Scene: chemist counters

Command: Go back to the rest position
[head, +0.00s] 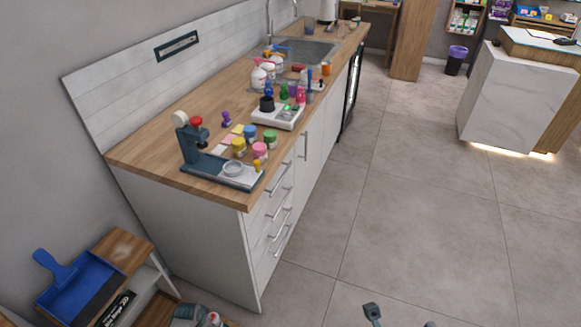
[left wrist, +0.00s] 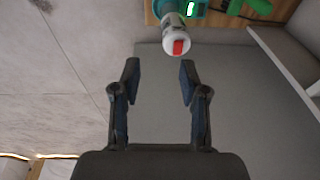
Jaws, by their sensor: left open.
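My left gripper (left wrist: 158,82) shows in the left wrist view with its two dark fingers spread and nothing between them. Beyond its fingertips is a white bottle (left wrist: 176,38) with a red mark and a teal part. I cannot make out the left gripper in the head view. At the bottom edge of the head view, two grey fingertips that look like my right gripper's (head: 401,318) stand apart above the floor. The rest of that gripper is cut off by the frame.
A wooden counter (head: 150,148) carries a teal microscope-like device (head: 187,150), small jars and bottles. A low shelf (head: 128,246) at lower left holds a blue dustpan (head: 75,285). A white marble counter (head: 510,95) stands at right. The tiled floor (head: 400,210) between is clear.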

